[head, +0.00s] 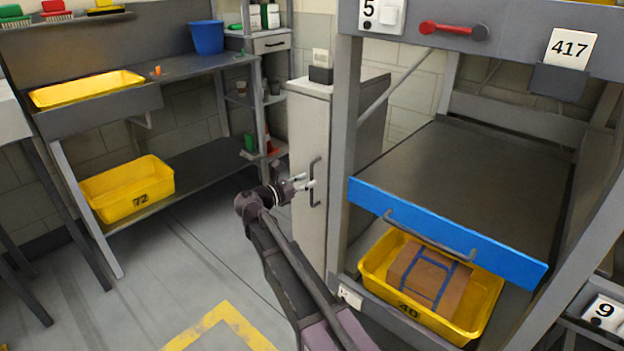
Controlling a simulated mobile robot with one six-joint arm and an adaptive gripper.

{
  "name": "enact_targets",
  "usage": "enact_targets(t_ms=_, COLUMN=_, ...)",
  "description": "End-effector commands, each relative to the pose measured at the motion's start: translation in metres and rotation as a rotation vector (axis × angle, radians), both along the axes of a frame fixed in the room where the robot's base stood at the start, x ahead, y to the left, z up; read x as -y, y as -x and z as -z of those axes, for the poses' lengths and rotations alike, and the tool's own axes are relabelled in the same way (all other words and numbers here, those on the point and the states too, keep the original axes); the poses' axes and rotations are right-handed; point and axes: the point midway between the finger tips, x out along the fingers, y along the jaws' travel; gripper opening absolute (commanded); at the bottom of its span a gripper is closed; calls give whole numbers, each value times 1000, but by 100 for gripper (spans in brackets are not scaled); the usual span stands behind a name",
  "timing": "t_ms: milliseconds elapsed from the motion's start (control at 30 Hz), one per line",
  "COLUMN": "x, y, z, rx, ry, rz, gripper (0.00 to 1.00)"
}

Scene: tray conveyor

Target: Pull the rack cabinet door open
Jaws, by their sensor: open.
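The pale grey cabinet (309,128) stands upright in the middle of the head view, between the shelving and the grey rack frame. Its narrow front door looks shut. A dark vertical bar handle (316,182) is on the right side of that door. My gripper (306,184) is open, with its pale fingertips right at the handle in the picture. I cannot tell whether they touch the handle or straddle it. My arm reaches up from the bottom of the view and covers part of the floor before the cabinet.
A blue-fronted drawer (440,235) juts from the rack at right, above a yellow tray (484,320) holding a brown box (428,277). A workbench with a yellow tray (128,188) on its lower shelf stands left. Grey floor (170,270) is clear between them.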

Motion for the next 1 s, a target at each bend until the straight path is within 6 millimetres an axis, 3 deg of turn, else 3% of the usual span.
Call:
enact_targets(t_ms=233, x=15, y=-13, z=0, rx=0, ry=0, rz=1, gripper=51)
enact_targets(t_ms=600, x=17, y=-15, z=0, rx=0, ry=0, rz=1, gripper=51)
enact_targets(t_ms=800, x=18, y=-15, z=0, rx=0, ry=0, rz=1, gripper=0)
enact_targets(t_ms=1000, x=17, y=-16, z=0, rx=0, ry=0, rz=3, gripper=0)
